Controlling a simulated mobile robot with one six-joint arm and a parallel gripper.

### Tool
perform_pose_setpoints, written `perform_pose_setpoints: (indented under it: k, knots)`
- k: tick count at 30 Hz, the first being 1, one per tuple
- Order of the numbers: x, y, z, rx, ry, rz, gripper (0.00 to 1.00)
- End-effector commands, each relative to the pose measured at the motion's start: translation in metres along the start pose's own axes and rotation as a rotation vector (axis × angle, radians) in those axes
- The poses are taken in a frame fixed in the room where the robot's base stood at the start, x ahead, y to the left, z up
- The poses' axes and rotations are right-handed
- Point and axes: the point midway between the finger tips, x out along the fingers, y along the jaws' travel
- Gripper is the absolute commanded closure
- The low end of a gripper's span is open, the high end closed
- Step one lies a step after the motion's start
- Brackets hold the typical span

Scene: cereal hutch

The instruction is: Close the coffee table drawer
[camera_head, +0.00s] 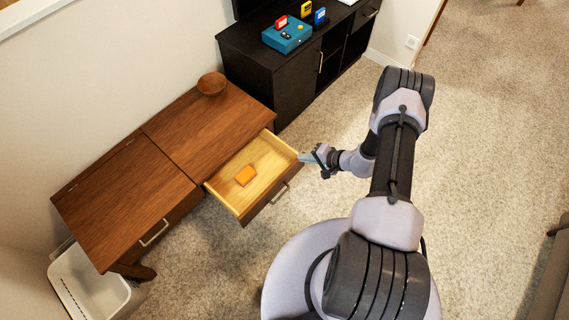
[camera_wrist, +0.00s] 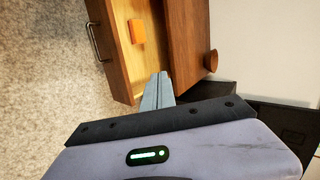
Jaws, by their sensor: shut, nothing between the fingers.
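The brown wooden coffee table (camera_head: 130,198) stands against the wall at the left in the head view. Its right drawer (camera_head: 272,204) is pulled open, with a bar handle (camera_head: 279,194) on its front. An orange block (camera_head: 245,175) lies inside the drawer. In the wrist view the open drawer (camera_wrist: 121,48) shows at the top, with its handle (camera_wrist: 96,42) at the left and the orange block (camera_wrist: 137,32) inside. My gripper (camera_head: 303,157) is shut and empty, at the drawer's far front corner. In the wrist view my fingertips (camera_wrist: 163,76) point at the drawer's side; I cannot tell whether they touch it.
A wooden bowl (camera_head: 211,83) sits on the table's back corner. A black cabinet (camera_head: 291,87) stands behind, carrying a teal box (camera_head: 287,35) and small coloured items. A white bin (camera_head: 88,284) is at the lower left. The carpet (camera_head: 480,150) right of my arm is clear.

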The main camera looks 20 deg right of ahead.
Motion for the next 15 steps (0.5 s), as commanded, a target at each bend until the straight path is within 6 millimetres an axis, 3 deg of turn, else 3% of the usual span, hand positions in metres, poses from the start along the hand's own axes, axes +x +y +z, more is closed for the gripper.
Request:
perform_pose_setpoints:
  k: [1,3,6,11,15]
  knots:
    - [0.011,0.044,0.011,0.038,0.035,0.016,1.0]
    - [0.022,0.092,0.024,0.063,0.084,0.04,1.0]
    - [0.029,0.13,0.04,0.081,0.122,0.066,1.0]
    - [0.044,0.142,0.043,0.081,0.132,0.075,1.0]
    - [0.073,0.147,0.041,0.08,0.129,0.075,1.0]
